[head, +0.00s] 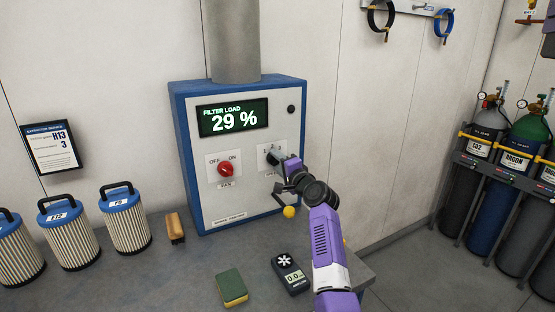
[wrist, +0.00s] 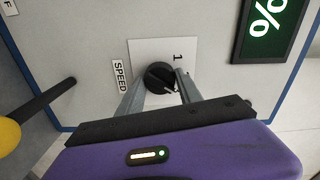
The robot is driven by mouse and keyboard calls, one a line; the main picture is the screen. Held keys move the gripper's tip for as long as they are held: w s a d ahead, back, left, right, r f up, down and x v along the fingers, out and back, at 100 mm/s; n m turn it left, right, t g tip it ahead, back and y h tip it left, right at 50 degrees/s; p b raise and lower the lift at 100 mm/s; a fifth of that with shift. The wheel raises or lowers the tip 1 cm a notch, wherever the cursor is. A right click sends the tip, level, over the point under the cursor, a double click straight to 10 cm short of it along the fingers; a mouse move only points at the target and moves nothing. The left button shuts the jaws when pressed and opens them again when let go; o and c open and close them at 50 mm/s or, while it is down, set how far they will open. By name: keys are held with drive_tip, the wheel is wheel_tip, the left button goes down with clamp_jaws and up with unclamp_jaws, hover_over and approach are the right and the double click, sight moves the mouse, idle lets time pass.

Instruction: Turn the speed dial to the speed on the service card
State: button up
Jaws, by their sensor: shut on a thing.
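The speed dial (wrist: 158,76) is a round black knob on a white plate marked SPEED in the wrist view. A numeral 1 shows beside it; other marks are hidden by my fingers. A pale pointer mark on the knob points toward the lower right of that view. My gripper (wrist: 160,88) is shut on the dial, one finger on each side. In the head view my gripper (head: 281,163) is at the panel's right side and covers part of the dial.
The blue-edged control box (head: 190,165) has a display (head: 233,118) reading FILTER LOAD 29 %. A red fan knob (head: 226,169) sits left of the dial. A yellow-ball lever (head: 289,212) juts out below. Filters (head: 125,222), a brush (head: 175,228), sponge (head: 232,287) and meter (head: 290,273) stand on the bench.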

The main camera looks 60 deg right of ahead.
drive_tip(key=shift+m+p, duration=0.4)
drive_tip(key=shift+m, duration=0.6)
drive_tip(key=o, duration=1.4)
drive_tip(key=shift+c, duration=0.2)
drive_tip(key=shift+s, duration=0.1)
drive_tip(key=b+v, duration=0.1)
drive_tip(key=v, duration=0.6)
drive_tip(key=shift+s+a, duration=0.25)
